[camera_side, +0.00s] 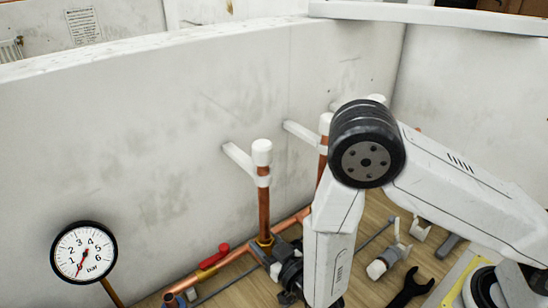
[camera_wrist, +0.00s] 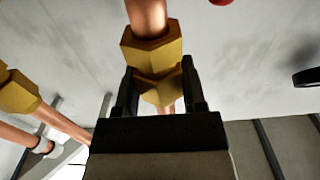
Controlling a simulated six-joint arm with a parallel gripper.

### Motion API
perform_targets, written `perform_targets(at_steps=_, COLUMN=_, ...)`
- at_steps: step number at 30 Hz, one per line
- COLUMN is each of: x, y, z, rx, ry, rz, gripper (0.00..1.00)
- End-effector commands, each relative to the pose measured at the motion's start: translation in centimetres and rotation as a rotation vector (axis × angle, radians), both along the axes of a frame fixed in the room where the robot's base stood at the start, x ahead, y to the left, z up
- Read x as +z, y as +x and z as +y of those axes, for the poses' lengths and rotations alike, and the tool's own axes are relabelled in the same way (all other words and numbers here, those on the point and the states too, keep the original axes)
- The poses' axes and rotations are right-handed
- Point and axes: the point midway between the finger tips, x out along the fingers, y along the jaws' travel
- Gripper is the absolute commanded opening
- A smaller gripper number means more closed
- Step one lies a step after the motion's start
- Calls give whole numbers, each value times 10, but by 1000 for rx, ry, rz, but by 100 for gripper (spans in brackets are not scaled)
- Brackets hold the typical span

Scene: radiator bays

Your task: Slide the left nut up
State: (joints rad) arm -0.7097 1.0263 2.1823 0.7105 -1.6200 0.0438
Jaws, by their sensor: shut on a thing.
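The left copper pipe (camera_side: 264,212) stands upright with a white cap, held by a white wall bracket. A brass nut (camera_side: 265,241) is low on this pipe, close above the horizontal pipe run. My gripper (camera_side: 274,255) reaches in low from the right. In the wrist view my gripper (camera_wrist: 159,72) has one dark finger on each side of brass hex parts on a copper pipe, shut on the left nut (camera_wrist: 160,90). A second brass hex piece (camera_wrist: 150,48) adjoins it along the pipe. The fingers partly hide the nut's sides.
A second capped copper pipe (camera_side: 324,140) stands right of the left one, mostly hidden by my arm. A pressure gauge (camera_side: 84,252) is at front left. A red-handled valve (camera_side: 214,257) sits on the horizontal pipe. A dark wrench (camera_side: 411,288) lies on the floor.

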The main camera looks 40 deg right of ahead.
Motion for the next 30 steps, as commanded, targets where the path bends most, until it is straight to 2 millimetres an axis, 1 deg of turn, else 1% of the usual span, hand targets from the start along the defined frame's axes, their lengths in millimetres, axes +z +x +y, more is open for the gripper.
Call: perform_targets(at_steps=30, x=43, y=0, z=0, rx=-2, ry=1, rz=-5, gripper=11)
